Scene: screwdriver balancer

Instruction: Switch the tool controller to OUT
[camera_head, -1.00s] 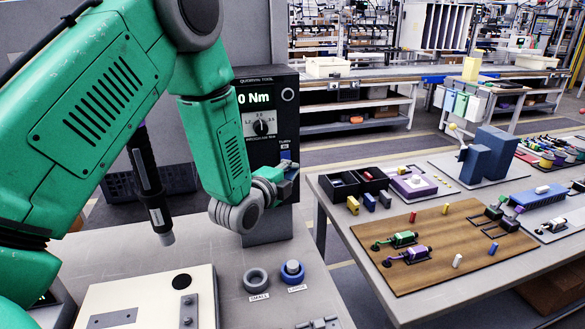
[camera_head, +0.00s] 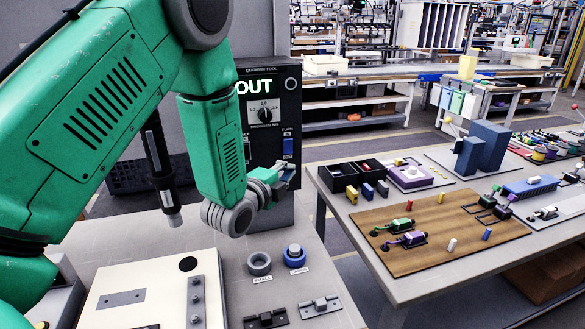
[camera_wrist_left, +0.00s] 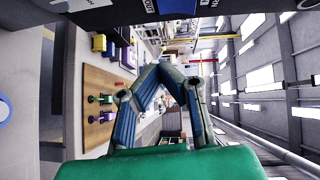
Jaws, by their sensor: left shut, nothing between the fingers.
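The black tool controller (camera_head: 266,120) stands behind my left arm. Its lit display (camera_head: 255,87) reads OUT, partly covered by the arm. A dark screwdriver (camera_head: 161,170) hangs left of the arm. My right gripper is not in view.
Blue and grey rings (camera_head: 259,263) sit on the near bench beside a pale plate (camera_head: 125,295) with metal fittings. A second table on the right carries a wooden board (camera_head: 440,235) with small tools and a black bin (camera_head: 345,178). A gap separates the two tables.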

